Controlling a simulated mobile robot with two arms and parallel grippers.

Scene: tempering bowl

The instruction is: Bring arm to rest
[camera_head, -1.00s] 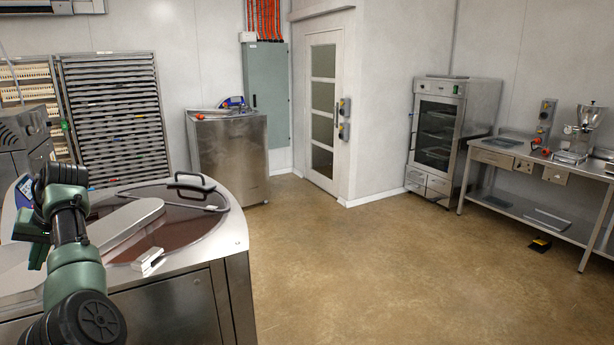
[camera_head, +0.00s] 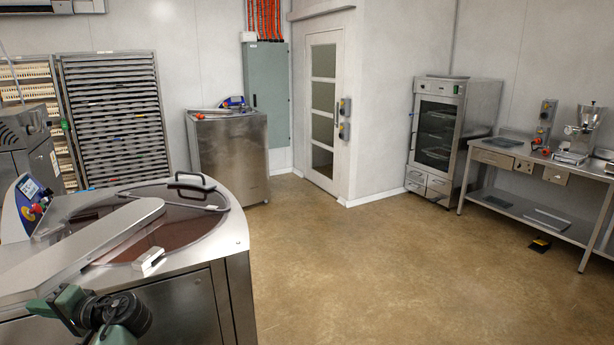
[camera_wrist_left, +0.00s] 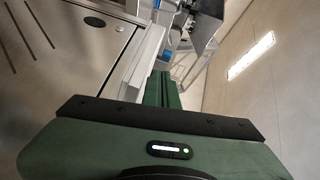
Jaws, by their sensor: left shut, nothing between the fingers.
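My left gripper (camera_head: 48,305) is low at the left of the head view, in front of the steel tempering machine's near side. Its green fingers (camera_wrist_left: 163,88) are together and empty in the left wrist view. The tempering machine (camera_head: 185,300) has a wide round bowl of brown chocolate (camera_head: 170,232) under a clear cover with a black handle (camera_head: 190,183). A long steel arm (camera_head: 95,245) lies across the bowl. Whether my gripper touches the machine, I cannot tell. My right gripper is not in view.
A control panel (camera_head: 30,203) stands at the machine's left edge. Behind are a tray rack (camera_head: 115,115) and a steel cabinet (camera_head: 230,155). An oven (camera_head: 440,130) and a steel bench (camera_head: 530,175) stand at the right. The brown floor (camera_head: 370,270) between is open.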

